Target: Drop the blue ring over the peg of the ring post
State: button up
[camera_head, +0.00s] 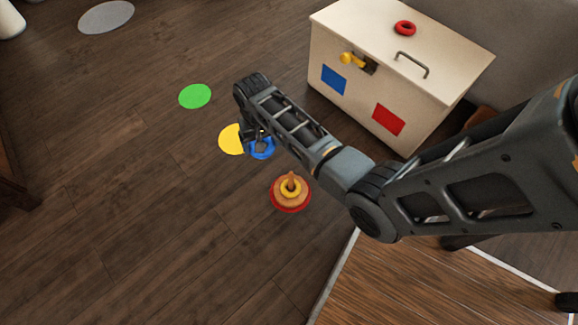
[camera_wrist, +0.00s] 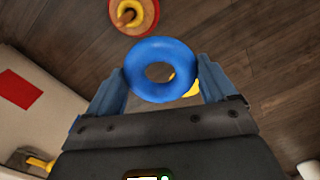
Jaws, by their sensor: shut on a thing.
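The blue ring (camera_wrist: 160,49) is held between the two fingers of my gripper (camera_wrist: 162,85), with its hole facing the wrist camera. In the head view the blue ring (camera_head: 263,150) hangs below my gripper (camera_head: 256,142), partly hidden by the arm. The ring post (camera_head: 291,201) stands on a red disc on the floor, below and right of the held ring. A yellow ring (camera_head: 290,188) sits around its wooden peg (camera_head: 291,178). In the wrist view the ring post (camera_wrist: 122,24) is at the top, up and left of the blue ring and apart from it.
Yellow (camera_head: 230,140) and green (camera_head: 195,96) discs mark the floor.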

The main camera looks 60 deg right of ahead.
aim_at(291, 172)
jog(key=s+d+f+m+b, duration=0.1)
jog(key=s+f, duration=0.1)
jog(key=f, duration=0.1)
jog(key=s+d+f+m+b, duration=0.1)
jog(key=s+f, duration=0.2)
jog(key=s+d+f+m+b, duration=0.1)
jog(key=s+d+f, duration=0.1)
jog(key=f, duration=0.1)
jog(key=shift+s+d+f+m, duration=0.1)
jog(key=shift+s+f+m, duration=0.2)
jog(key=shift+m, duration=0.1)
jog(key=shift+r, duration=0.1)
jog(key=shift+r+p, duration=0.15)
jog(key=shift+p, duration=0.3)
jog(key=shift+f+b, duration=3.1)
jog(key=shift+f, duration=1.5)
jog(key=o, duration=0.8)
jog(key=shift+o, duration=0.2)
